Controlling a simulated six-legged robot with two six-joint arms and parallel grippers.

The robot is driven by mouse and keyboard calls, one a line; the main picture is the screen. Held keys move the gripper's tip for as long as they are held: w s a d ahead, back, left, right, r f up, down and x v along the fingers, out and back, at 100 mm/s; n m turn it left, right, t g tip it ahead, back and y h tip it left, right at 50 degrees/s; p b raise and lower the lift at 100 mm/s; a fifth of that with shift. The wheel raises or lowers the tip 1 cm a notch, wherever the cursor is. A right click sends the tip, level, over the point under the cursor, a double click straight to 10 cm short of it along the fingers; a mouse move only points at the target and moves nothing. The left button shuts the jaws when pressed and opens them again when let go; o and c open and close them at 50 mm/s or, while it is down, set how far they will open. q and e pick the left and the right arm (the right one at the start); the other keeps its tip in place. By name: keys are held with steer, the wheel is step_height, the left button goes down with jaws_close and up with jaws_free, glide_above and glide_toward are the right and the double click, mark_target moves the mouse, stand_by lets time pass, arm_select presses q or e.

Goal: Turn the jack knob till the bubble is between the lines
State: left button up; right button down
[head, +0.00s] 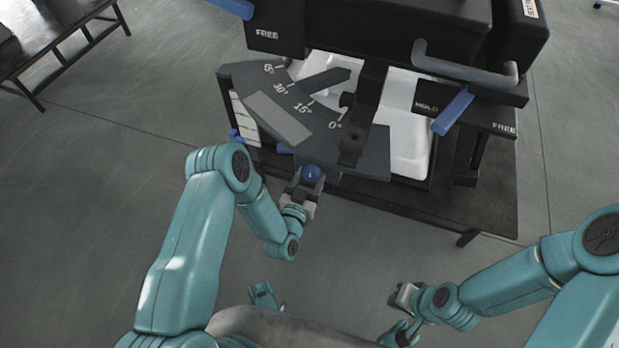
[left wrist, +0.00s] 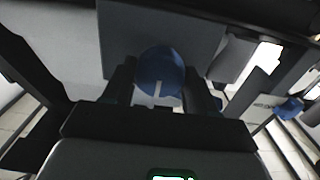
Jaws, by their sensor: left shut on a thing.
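The round blue knob (head: 311,173) sits at the front edge of the dark machine, below the angle plate. I take it to be the jack knob. My left gripper (head: 306,184) is shut on it from the front. In the left wrist view the knob (left wrist: 160,70) has a pale line on its face and sits between the two dark fingers. No bubble or level lines can be made out in either view. My right gripper (head: 404,297) hangs low at the right, empty and away from the machine; its jaw opening is unclear.
The angle plate (head: 275,117) carries marks from 0° upward. Blue levers (head: 453,111) stand by FREE and HOLD labels. A grey bar handle (head: 465,68) juts out at the upper right. White tubs (head: 407,140) stand behind the plate. A bench (head: 50,40) is at far left; the floor between is clear.

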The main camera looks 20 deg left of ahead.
arm_select(q)
steer(key=shift+m+b, duration=0.4)
steer(key=shift+m, duration=4.2)
steer(key=o, duration=1.1)
steer(key=shift+c, duration=0.2)
steer(key=shift+s, duration=0.1)
